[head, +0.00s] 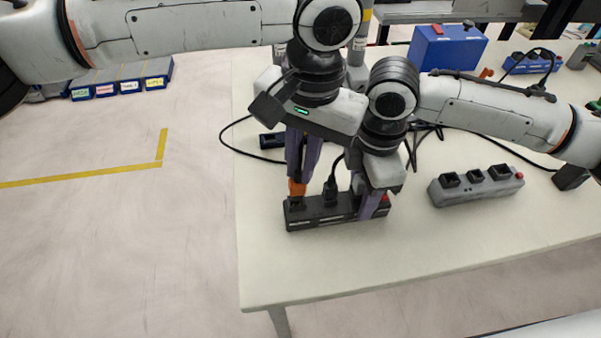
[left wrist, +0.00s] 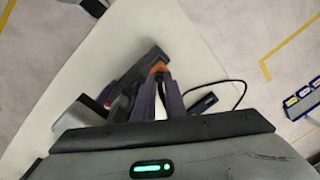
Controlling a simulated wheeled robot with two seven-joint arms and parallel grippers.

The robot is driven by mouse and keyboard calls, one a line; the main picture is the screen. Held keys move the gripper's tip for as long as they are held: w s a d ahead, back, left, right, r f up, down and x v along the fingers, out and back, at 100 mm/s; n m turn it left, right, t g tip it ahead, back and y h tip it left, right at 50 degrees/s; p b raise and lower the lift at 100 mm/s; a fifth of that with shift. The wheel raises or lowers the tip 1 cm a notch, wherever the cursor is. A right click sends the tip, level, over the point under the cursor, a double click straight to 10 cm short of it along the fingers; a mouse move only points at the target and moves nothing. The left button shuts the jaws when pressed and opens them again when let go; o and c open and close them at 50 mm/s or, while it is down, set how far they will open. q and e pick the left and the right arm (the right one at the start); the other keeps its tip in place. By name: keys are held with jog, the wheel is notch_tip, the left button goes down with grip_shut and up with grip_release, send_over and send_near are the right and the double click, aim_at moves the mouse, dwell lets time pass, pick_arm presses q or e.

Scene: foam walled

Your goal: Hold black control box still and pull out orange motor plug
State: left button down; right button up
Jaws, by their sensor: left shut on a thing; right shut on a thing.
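The black control box (head: 322,222) lies on the table near its left front part. The orange motor plug (head: 297,188) is upright at the box's left end; I cannot tell how deep it sits in its socket. My left gripper (head: 299,175) is shut on the orange plug from above. In the left wrist view the plug (left wrist: 158,67) shows between the fingertips, with the box (left wrist: 136,70) beside it. My right gripper (head: 371,204) is shut on the box near its right end, beside a red button (head: 386,199). The right gripper partly hides that end.
A black plug (head: 330,192) with a cable stands at the box's middle. A grey socket box (head: 475,187) lies to the right. A blue box (head: 447,48) stands behind. Dark cables cross the table. The table's front is clear.

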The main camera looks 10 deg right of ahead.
pick_arm(q)
notch_tip(320, 180, up, 8)
jog(key=shift+f, duration=0.2)
pick_arm(e)
jog(key=o, duration=1.3)
jog(key=shift+r, duration=0.1)
